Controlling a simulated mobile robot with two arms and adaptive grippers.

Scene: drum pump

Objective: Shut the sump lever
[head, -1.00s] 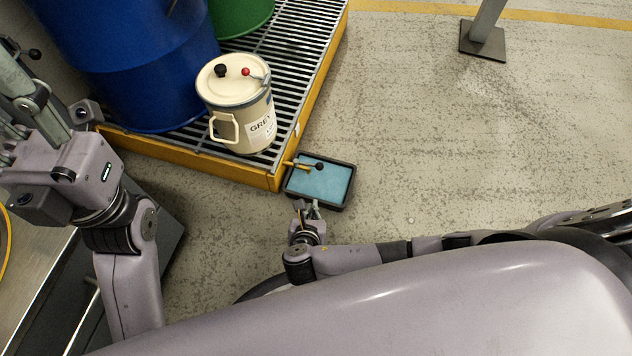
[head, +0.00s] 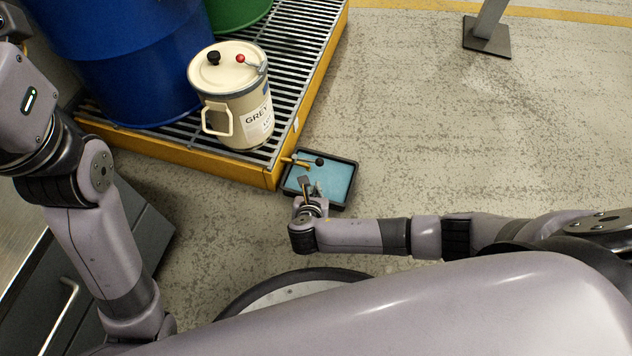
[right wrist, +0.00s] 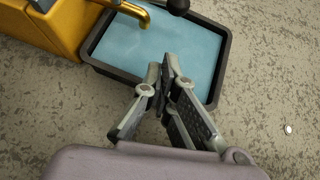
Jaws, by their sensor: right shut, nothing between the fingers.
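The sump lever (head: 305,161) is a short bar with a black ball knob (head: 320,161). It sits by a brass spout at the corner of the yellow sump pallet (head: 262,178) and reaches out over a black tray of blue liquid (head: 347,200). In the right wrist view the brass spout (right wrist: 135,13) and the black knob (right wrist: 178,5) show at the top edge. My right gripper (head: 310,184) is shut and empty over the near side of the tray, short of the lever. Its fingertips (right wrist: 168,72) meet in the right wrist view. My left arm is at the left, its fingers out of frame.
A cream can (head: 235,100) with a red-knobbed lever stands on the pallet grating, beside a blue drum (head: 130,65) and a green drum (head: 235,12). A grey post base (head: 487,38) stands at the back right. The floor right of the tray is clear.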

